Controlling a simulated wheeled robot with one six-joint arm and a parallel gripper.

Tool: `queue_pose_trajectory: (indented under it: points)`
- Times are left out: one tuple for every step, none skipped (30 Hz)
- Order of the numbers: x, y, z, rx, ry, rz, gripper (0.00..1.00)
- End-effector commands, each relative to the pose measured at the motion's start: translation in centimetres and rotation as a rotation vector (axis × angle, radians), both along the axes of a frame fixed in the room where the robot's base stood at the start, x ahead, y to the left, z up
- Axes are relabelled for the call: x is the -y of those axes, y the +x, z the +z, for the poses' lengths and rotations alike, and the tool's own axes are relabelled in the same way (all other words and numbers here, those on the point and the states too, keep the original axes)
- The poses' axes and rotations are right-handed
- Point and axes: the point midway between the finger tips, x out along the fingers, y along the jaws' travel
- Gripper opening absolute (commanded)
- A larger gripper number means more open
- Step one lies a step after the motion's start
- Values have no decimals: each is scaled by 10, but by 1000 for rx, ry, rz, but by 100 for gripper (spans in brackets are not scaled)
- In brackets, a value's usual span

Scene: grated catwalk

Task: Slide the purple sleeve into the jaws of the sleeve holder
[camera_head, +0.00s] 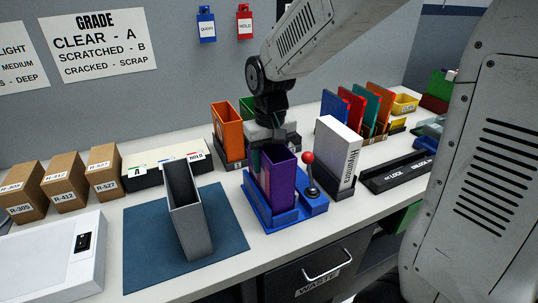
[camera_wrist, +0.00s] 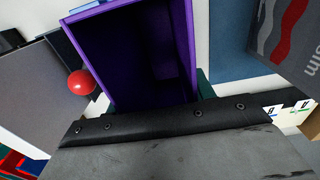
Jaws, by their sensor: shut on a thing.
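The purple sleeve (camera_head: 281,182) is an open-topped, upright box in the head view. Its open mouth and inner walls show in the wrist view (camera_wrist: 188,45). My gripper (camera_head: 268,155) is shut on the sleeve's back side, near its top. The blue sleeve holder (camera_head: 262,215) is below, with a red-knobbed lever (camera_head: 309,172) on its right. The sleeve's lower end is down at the holder, between its low blue walls. I cannot tell whether it is fully seated. The red knob also shows in the wrist view (camera_wrist: 81,84).
A grey open sleeve (camera_head: 190,220) stands on a blue mat (camera_head: 225,255) at left. A white binder-like box (camera_head: 337,150) stands close on the right. Orange (camera_head: 227,128) and other coloured sleeves stand behind. Brown boxes (camera_head: 62,178) line the left back.

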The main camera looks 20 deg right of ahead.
Motion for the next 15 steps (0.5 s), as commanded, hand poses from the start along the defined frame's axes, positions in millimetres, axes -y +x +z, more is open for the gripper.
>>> queue_pose_trajectory:
  points:
    - [0,0,-2,-1,0,0,20]
    - [0,0,-4,-1,0,0,20]
    - [0,0,-5,-2,0,0,20]
    - [0,0,-6,-2,0,0,20]
    - [0,0,-8,-2,0,0,20]
    - [0,0,-9,-1,0,0,20]
    - [0,0,-10,-1,0,0,20]
    - [0,0,-12,-1,0,0,20]
    - [0,0,-13,-1,0,0,20]
    - [0,0,-14,-1,0,0,20]
    - [0,-1,-15,-2,0,0,20]
    - [0,-1,-16,-2,0,0,20]
    - [0,-1,-17,-2,0,0,20]
    - [0,-1,-17,-2,0,0,20]
    - [0,-1,-17,-1,0,0,20]
